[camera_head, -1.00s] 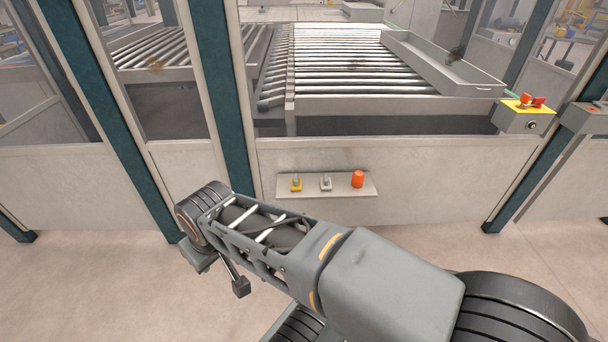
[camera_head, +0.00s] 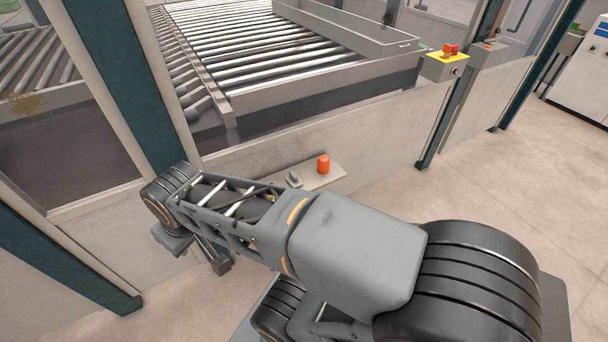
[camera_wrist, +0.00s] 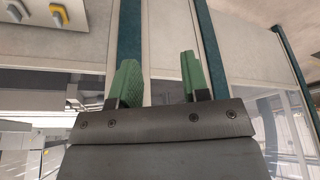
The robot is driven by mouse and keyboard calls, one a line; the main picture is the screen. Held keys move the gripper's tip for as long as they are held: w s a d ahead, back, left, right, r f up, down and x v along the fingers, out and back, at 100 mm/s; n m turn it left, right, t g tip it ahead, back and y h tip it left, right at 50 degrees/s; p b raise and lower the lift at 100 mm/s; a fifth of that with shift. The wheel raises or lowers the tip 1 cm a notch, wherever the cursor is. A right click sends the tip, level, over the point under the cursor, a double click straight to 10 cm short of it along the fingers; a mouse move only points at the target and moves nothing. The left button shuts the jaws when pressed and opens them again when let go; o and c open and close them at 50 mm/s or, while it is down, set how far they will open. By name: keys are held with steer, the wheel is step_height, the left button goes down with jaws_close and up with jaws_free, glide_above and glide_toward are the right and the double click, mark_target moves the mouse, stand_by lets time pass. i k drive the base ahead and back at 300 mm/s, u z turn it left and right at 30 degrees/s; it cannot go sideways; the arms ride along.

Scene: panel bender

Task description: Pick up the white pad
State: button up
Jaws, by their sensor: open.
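The white pad (camera_head: 293,179), a small pale grey-white piece with a raised grip, sits on the wall shelf (camera_head: 322,180), left of an orange-red cylinder (camera_head: 324,163). In the wrist view the white pad (camera_wrist: 15,10) is at the top left corner, partly cut off, beside a yellow-based piece (camera_wrist: 60,15). That yellow piece is hidden behind my arm in the head view. My gripper (camera_wrist: 157,75) has its two green fingers apart, with nothing between them. It is clear of the shelf and points at the panels and dark teal post beside it.
A pale panel wall with dark teal posts (camera_head: 125,80) stands in front of me. A roller conveyor (camera_head: 300,75) lies behind it. A yellow control box with a red button (camera_head: 446,62) is on the wall top. Floor at right (camera_head: 500,180) is clear.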

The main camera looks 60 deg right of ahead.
mark_target(294, 180)
steer(key=z, duration=0.95)
steer(key=i, duration=0.85)
steer(key=z, duration=0.85)
